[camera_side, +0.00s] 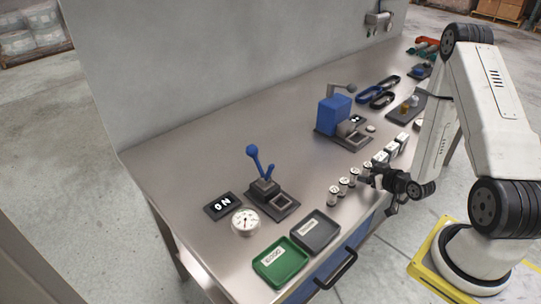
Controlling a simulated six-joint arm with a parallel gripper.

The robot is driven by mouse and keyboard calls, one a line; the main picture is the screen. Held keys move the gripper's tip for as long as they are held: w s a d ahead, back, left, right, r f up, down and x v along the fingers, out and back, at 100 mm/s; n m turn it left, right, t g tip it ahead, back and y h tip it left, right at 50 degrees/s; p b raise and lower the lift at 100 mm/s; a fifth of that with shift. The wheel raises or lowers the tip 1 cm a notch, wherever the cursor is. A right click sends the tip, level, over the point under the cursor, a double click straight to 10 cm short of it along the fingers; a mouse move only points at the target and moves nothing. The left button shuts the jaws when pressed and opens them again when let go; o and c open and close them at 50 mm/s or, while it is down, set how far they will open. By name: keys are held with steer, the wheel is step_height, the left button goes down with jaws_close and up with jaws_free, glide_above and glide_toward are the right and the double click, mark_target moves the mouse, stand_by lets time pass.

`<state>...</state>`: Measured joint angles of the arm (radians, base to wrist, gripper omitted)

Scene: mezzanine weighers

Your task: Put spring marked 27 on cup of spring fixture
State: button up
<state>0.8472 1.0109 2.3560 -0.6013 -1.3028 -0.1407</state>
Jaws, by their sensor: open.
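Several small metal springs with pale tops stand in a row near the bench's front edge, among them one at the near end (333,197), one behind it (343,185) and another further along (354,176). Their markings are too small to read, so I cannot tell which is 27. My gripper (368,178) is open beside the far end of this row; whether anything is between its fingers is unclear. A fixture with a blue lever (266,187) stands at the left, and a blue press-like fixture (335,116) further back. I cannot tell which has the spring cup.
A green tray (260,273) and a grey tray (331,231) lie at the front edge. A round dial (245,222) and a black display (222,206) sit at the left. Several white blocks (392,147) continue the row. The bench middle is clear.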

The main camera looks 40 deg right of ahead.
steer(key=shift+v, duration=3.55)
steer(key=shift+o, duration=0.4)
steer(key=shift+f, duration=0.1)
